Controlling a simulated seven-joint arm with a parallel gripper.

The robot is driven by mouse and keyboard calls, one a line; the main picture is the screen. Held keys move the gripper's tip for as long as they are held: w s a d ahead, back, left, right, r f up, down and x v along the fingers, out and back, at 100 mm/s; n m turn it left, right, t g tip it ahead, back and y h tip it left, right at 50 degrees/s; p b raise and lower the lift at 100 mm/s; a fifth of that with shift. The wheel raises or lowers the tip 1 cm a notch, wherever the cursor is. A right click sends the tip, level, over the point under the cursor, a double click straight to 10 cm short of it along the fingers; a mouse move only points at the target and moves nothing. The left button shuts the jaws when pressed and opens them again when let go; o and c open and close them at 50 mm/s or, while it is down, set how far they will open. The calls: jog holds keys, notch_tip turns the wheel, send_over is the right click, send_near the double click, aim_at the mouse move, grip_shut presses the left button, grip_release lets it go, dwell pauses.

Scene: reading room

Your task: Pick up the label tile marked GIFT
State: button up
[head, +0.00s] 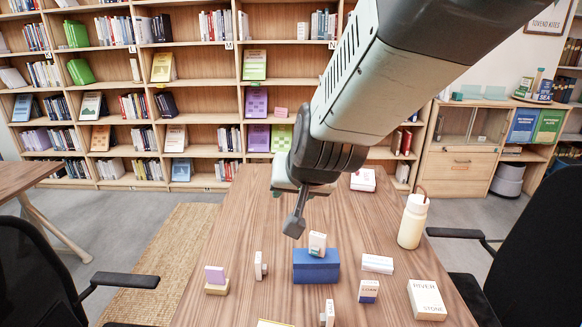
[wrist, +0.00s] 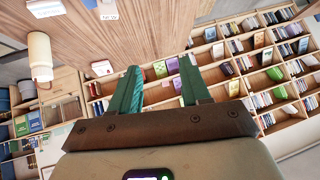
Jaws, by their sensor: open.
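Several small label tiles stand or lie on the wooden table (head: 225,240). I cannot read GIFT on any of them. One white tile (head: 317,241) stands on a blue box (head: 316,268). Others are a tile with a purple top (head: 215,275), an upright white one (head: 259,267), a white and dark blue one (head: 368,288), a white one lying flat (head: 377,264) and one at the near edge (head: 328,311). My gripper (head: 294,224) is above the table, behind and above the blue box. In the wrist view my gripper (wrist: 160,72) is open, with nothing between its green fingers.
A cream bottle (head: 412,222) stands at the table's right, with a book (head: 427,299) marked RIVER STONE nearer. A white box (head: 363,180) lies at the far end. Dark chairs flank the table. Shelves line the back wall. The table's left side is mostly clear.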

jog(key=w+a+f+t, duration=0.1)
jog(key=w+a+f, duration=0.35)
jog(key=f, duration=0.25)
jog(key=t+h, duration=0.2)
jog(key=t, duration=0.2)
send_near(257, 263)
jog(key=w+f, duration=0.1)
jog(key=x, duration=0.5)
jog(key=shift+w+f, duration=0.2)
jog(key=shift+w, duration=0.15)
jog(key=shift+r+x, duration=0.15)
jog(key=shift+x, duration=1.15)
jog(key=shift+r+x, duration=0.15)
jog(key=shift+x, duration=1.15)
jog(key=shift+w, duration=0.15)
grip_shut()
